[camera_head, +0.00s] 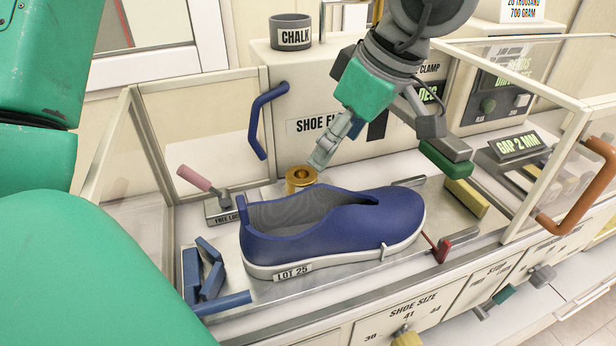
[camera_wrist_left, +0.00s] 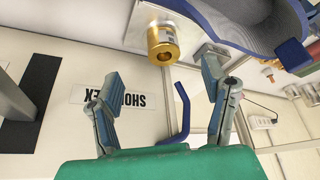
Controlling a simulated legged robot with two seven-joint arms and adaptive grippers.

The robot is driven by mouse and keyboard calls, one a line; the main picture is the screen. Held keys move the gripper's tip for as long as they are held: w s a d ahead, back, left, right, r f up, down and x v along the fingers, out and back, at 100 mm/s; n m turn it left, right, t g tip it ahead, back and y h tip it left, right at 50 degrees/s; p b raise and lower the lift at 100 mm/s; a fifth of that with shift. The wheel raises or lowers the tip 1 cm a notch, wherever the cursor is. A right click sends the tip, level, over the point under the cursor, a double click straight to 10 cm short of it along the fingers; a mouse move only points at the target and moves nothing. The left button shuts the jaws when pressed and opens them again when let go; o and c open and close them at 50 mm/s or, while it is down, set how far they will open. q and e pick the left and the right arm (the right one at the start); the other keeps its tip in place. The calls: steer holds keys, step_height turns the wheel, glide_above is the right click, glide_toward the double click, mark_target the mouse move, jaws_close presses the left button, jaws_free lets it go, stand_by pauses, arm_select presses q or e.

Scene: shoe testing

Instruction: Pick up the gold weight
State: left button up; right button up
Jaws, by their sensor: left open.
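The gold weight (camera_head: 300,179) is a short brass-coloured cylinder with a hole in its top, standing behind the blue shoe (camera_head: 335,222). In the left wrist view the gold weight (camera_wrist_left: 163,46) appears just beyond the fingertips, roughly between their lines. My left gripper (camera_head: 322,153) is just above and right of the weight in the head view, pointing down toward it. Its two fingers (camera_wrist_left: 160,68) are spread apart with nothing between them. The shoe hides the weight's lower part in the head view. My right gripper is not in view.
A pink-handled lever (camera_head: 196,178) stands left of the weight. Clear guard panels (camera_head: 125,150) flank the bench.

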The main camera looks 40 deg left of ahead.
mark_target(312, 180)
arm_select(q)
steer(key=x, duration=0.3)
steer(key=shift+s+d, duration=0.1)
steer(key=shift+s, duration=0.2)
steer(key=a+f, duration=0.1)
steer(key=a, duration=0.1)
steer(key=a+f, duration=0.4)
steer(key=shift+a+p, duration=0.25)
steer(key=shift+p, duration=0.05)
steer(key=shift+s+d+f, duration=0.15)
steer(key=shift+d+f, duration=0.3)
steer(key=shift+f, duration=0.35)
steer(key=shift+d+r, duration=0.1)
steer(key=shift+d, duration=1.15)
steer(key=c, duration=0.5)
steer(key=shift+a, duration=0.4)
steer(key=c, duration=0.7)
steer(key=shift+a, duration=0.4)
jaws_close()
steer(key=shift+a, duration=0.2)
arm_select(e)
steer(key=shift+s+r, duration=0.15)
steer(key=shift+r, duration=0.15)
